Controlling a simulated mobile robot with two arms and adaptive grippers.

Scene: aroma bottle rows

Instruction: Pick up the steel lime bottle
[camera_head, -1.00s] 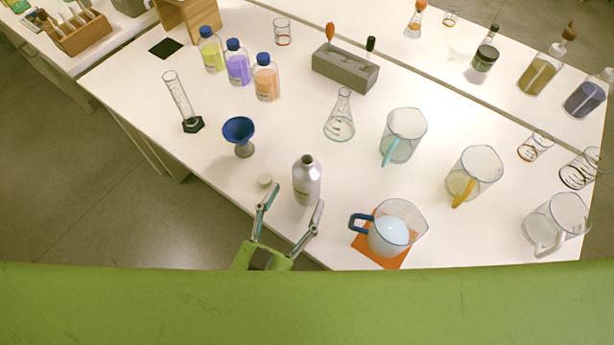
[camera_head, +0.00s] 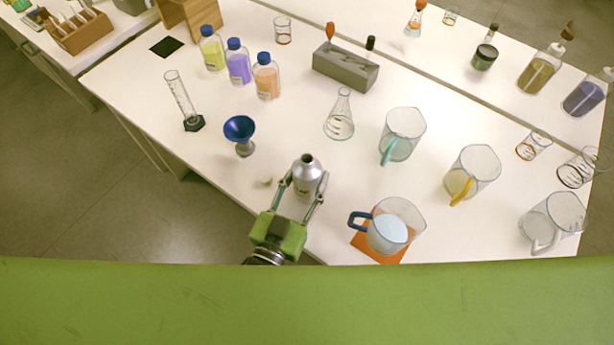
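The steel lime bottle (camera_head: 308,178) is a silver bottle with a dark open mouth and stands upright near the table's front edge. My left gripper (camera_head: 306,176) comes up from below, with one finger along each side of the bottle. Its fingers lie close against the bottle's sides and appear shut on it. The bottle's lower part is partly hidden by the gripper, and I see no clear lift from the table. My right gripper is out of view.
A small white cap (camera_head: 265,181) lies left of the bottle. A blue-handled pitcher (camera_head: 388,232) on an orange mat (camera_head: 364,246) stands close on the right. A blue funnel (camera_head: 240,130) is at the left. A conical flask (camera_head: 340,118) stands behind.

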